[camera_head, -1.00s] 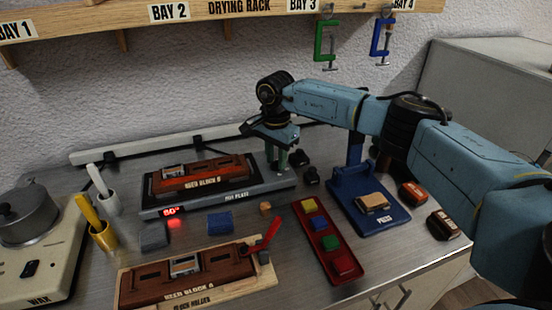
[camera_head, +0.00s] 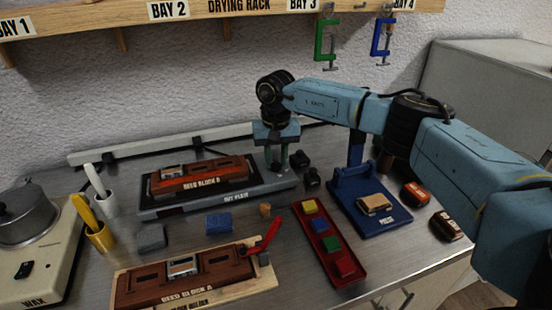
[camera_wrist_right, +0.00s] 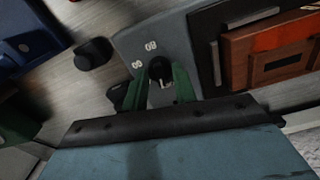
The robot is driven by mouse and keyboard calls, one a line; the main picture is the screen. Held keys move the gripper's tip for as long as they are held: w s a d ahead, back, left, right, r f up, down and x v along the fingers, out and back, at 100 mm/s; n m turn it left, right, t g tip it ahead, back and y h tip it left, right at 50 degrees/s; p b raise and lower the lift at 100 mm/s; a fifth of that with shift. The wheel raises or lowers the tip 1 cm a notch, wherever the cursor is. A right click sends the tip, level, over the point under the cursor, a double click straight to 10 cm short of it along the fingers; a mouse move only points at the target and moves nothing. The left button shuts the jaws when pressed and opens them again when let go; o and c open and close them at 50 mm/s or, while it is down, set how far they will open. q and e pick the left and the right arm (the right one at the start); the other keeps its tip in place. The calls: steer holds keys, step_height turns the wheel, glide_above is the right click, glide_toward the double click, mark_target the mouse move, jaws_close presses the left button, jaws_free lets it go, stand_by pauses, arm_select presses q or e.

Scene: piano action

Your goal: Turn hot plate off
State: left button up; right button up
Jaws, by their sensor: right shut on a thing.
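The hot plate (camera_head: 215,202) is a grey slab at the back middle of the bench, with the brown reed block B (camera_head: 200,178) lying on it. Its front display shows no red digits. My right gripper (camera_head: 283,165) reaches down at the hot plate's right end. In the right wrist view, the green fingers of the gripper (camera_wrist_right: 162,88) are shut around a black knob (camera_wrist_right: 160,68) on the plate's grey end, beside white number marks. The knob's pointer is partly hidden. My left gripper is not in view.
A red tray (camera_head: 349,279) of colored blocks and a blue press (camera_head: 385,219) stand to the right. Black knob-like pieces (camera_head: 300,159) lie close beside the gripper. Reed block A (camera_head: 185,277) sits in front, and the wax pot (camera_head: 27,222) is at left.

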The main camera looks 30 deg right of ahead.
mark_target(276, 161)
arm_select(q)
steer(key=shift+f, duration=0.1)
arm_select(e)
steer(key=shift+r+n, duration=0.1)
steer(key=shift+n, duration=0.6)
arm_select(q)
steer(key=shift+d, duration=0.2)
arm_select(e)
steer(key=o, duration=1)
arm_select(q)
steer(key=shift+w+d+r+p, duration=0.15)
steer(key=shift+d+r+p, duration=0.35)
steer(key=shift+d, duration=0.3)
arm_select(e)
step_height(276, 161, up, 13)
steer(key=shift+r, duration=0.15)
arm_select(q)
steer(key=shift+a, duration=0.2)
